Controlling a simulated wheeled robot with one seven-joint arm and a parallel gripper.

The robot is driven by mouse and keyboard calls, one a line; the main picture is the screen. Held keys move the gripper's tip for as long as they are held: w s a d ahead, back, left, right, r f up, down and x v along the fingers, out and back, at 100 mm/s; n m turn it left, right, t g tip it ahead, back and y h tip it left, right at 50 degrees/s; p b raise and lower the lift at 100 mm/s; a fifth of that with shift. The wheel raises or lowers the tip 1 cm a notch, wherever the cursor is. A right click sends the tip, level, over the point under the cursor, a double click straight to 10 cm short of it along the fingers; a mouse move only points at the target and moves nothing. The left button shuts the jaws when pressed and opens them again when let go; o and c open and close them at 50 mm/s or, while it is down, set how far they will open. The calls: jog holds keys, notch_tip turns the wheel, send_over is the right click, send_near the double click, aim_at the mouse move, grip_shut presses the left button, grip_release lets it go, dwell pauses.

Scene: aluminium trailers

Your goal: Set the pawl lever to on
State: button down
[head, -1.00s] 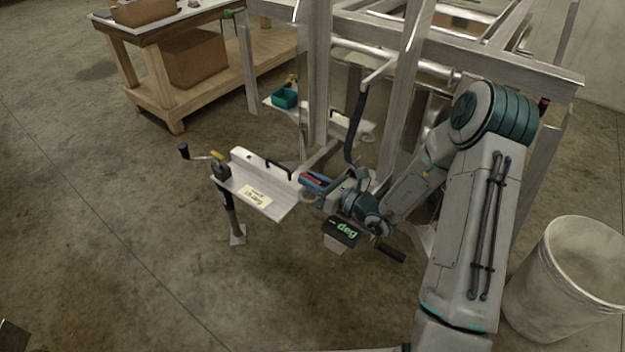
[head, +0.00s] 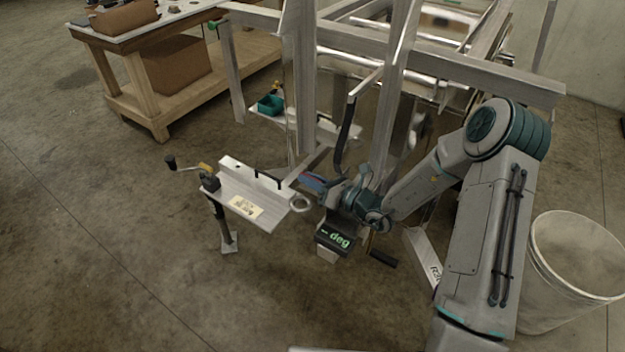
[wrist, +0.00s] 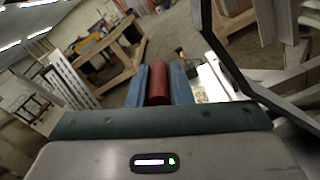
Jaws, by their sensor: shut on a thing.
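My gripper (head: 312,181) is beside the right edge of the trailer's aluminium tongue plate. In the wrist view its blue fingers (wrist: 158,88) are shut on a red cylindrical grip (wrist: 158,82), which may be the pawl lever's handle. The grip's far end and what it joins are not clear. In the head view the fingers and wrist mostly hide the grip. The tongue plate (head: 262,213) has a pale label (head: 245,207) and a black handle on top. A black box with a green "deg" readout (head: 338,240) shows below my wrist.
A jack with a black crank (head: 185,166) stands at the plate's left. A dark curved bar (head: 344,135) and upright aluminium posts (head: 304,80) rise close behind my gripper. A white bucket (head: 572,275) is at right. Floor at the front left is clear.

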jog(key=shift+f, duration=0.2)
jog(key=c, duration=1.3)
grip_release()
jog(key=shift+r, duration=0.5)
jog(key=r, duration=0.3)
jog(key=shift+d+r, duration=0.25)
jog(key=shift+d, duration=0.15)
jog(key=d+r, duration=0.2)
jog(key=d, duration=0.1)
jog(key=s+d+r, duration=0.1)
jog(key=d+r, duration=0.1)
jog(key=d, duration=0.2)
jog(key=s+d+r, duration=0.1)
jog(key=d+r, duration=0.1)
jog(key=d, duration=0.1)
jog(key=shift+s+d+r+b, duration=0.1)
jog(key=shift+d+r+b, duration=0.15)
jog(key=shift+d+b, duration=0.15)
